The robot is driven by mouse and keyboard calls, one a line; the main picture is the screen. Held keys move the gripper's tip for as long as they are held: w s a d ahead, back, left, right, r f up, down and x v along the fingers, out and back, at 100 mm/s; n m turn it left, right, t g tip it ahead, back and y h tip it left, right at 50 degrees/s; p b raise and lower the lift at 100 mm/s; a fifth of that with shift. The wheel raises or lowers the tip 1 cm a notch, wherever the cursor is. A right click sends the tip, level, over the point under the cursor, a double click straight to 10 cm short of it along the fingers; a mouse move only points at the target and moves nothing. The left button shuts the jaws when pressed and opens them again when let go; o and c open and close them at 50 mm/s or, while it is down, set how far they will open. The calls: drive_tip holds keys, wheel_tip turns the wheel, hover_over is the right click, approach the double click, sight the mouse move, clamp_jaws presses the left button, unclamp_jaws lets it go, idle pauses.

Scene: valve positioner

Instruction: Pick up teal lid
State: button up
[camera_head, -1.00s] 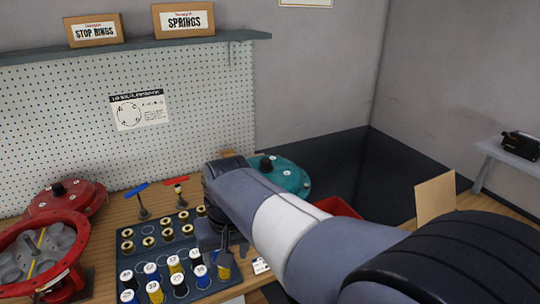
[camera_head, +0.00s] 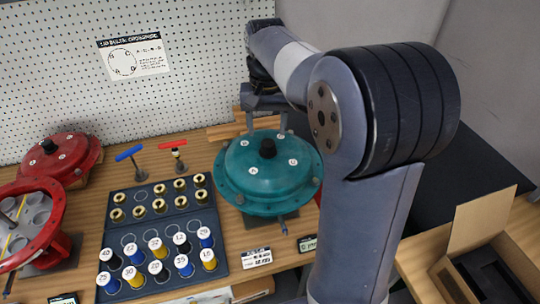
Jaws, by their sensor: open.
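The teal lid (camera_head: 247,174) is a round dome with a black knob (camera_head: 267,148) on top and bolt marks with letters round it. It sits at the right part of the wooden bench, seemingly on a teal body. My gripper (camera_head: 265,127) is open, pointing down, just behind and above the lid's knob in the picture. Its two fingers stand apart with nothing seen between them. Whether a finger touches the lid cannot be told. My arm hides the area to the right of the lid.
A dark blue tray (camera_head: 140,237) with several numbered spools and brass pieces lies left of the lid. Blue (camera_head: 130,153) and red (camera_head: 173,146) T-handled tools stand behind it. A red lid (camera_head: 58,156) and an open red housing (camera_head: 52,212) are far left. An open cardboard box (camera_head: 483,228) is at right.

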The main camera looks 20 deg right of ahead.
sight(268, 142)
drive_tip(key=shift+d+f+p, duration=0.15)
drive_tip(key=shift+f+p, duration=0.5)
drive_tip(key=shift+f, duration=2.25)
clamp_jaws()
drive_tip(key=shift+r, duration=0.15)
